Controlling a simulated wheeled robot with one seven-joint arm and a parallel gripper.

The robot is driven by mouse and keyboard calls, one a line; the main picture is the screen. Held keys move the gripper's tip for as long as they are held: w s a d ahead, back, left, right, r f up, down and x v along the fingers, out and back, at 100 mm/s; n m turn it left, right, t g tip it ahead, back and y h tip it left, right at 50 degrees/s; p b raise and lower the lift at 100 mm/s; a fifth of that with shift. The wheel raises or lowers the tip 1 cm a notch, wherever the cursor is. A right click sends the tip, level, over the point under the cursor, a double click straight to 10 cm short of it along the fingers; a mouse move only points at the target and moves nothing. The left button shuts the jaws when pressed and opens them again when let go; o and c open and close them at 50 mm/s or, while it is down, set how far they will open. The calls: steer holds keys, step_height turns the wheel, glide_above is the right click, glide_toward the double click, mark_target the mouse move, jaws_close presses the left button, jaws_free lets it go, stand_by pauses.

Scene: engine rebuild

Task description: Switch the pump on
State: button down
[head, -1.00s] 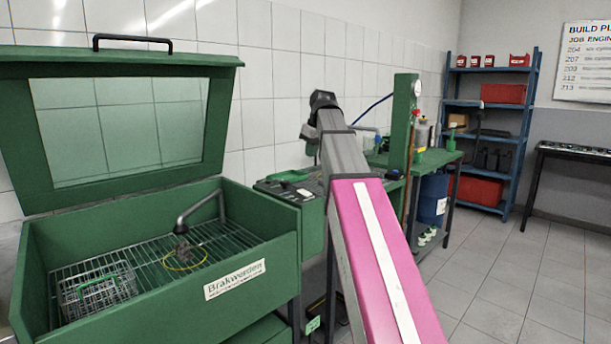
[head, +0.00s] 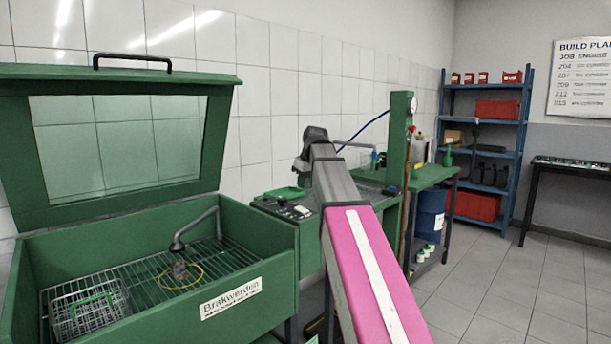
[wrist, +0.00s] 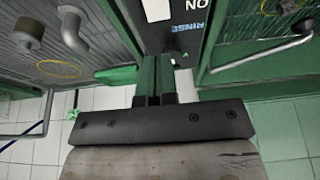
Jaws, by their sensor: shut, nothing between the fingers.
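The dark control panel (head: 292,209) sits on the green bench just right of the wash tank. In the wrist view, the dark panel (wrist: 180,35) carries upside-down "ON" and "RINSE" lettering and a white label (wrist: 157,9). I cannot make out the pump switch or its position. My gripper (wrist: 154,68) is shut and empty, its fingertips pointing at the panel near the lettering; I cannot tell whether they touch it. In the head view my arm hides the gripper.
The green wash tank (head: 150,298) has its lid (head: 120,190) raised. On its grate are a wire basket (head: 90,312), a yellow ring (head: 180,277) and a grey spout (head: 190,228). A green post (head: 398,150) stands right of my arm. Floor at right is clear.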

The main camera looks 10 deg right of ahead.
mark_target(301, 208)
steer(key=x, duration=0.7)
steer(key=shift+s+d+f, duration=0.2)
steer(key=shift+s+f, duration=0.05)
steer(key=shift+f, duration=0.15)
steer(key=shift+w+a+f, duration=0.1)
steer(key=shift+f, duration=0.25)
steer(key=shift+s+d+r, duration=0.15)
steer(key=shift+s+d, duration=0.3)
steer(key=shift+s, duration=0.25)
steer(key=shift+w+r, duration=0.1)
steer(key=shift+r, duration=0.4)
steer(key=v, duration=1.3)
steer(key=shift+w, duration=0.15)
